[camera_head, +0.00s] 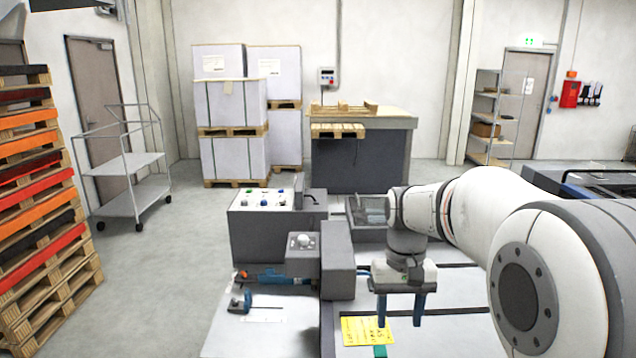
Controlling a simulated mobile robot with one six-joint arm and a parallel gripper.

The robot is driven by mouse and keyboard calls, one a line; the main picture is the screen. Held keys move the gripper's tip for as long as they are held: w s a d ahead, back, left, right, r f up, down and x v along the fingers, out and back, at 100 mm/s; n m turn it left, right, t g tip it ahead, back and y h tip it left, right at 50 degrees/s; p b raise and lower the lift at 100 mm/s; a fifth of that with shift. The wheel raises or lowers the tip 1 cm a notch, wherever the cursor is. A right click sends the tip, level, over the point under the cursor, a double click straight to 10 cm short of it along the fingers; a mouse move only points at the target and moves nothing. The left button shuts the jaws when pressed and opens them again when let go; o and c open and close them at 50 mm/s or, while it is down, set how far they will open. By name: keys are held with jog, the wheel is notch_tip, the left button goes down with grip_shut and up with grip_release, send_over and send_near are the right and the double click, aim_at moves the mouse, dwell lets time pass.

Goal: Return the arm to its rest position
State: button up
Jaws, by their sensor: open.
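My arm (480,205) reaches in from the right edge, white with grey joints. My gripper (400,322) points down at its end, with two blue fingers apart and nothing between them. It hangs in front of the light-topped machine bench (455,340). A yellow label sheet (366,331) lies on the bench just left of the fingers. The height of the fingertips above the bench is hard to tell.
A grey control box (272,212) with buttons and a grey block (337,260) stand left of my gripper. An orange-and-blue tool (270,277) lies near them. Stacked pallets (40,200) and a cart (130,175) stand at left. Floor between is clear.

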jog(key=s+f+t, duration=0.1)
jog(key=s+t, duration=0.3)
jog(key=s, duration=1.2)
jog(key=shift+f+t, duration=0.25)
jog(key=shift+t, duration=0.15)
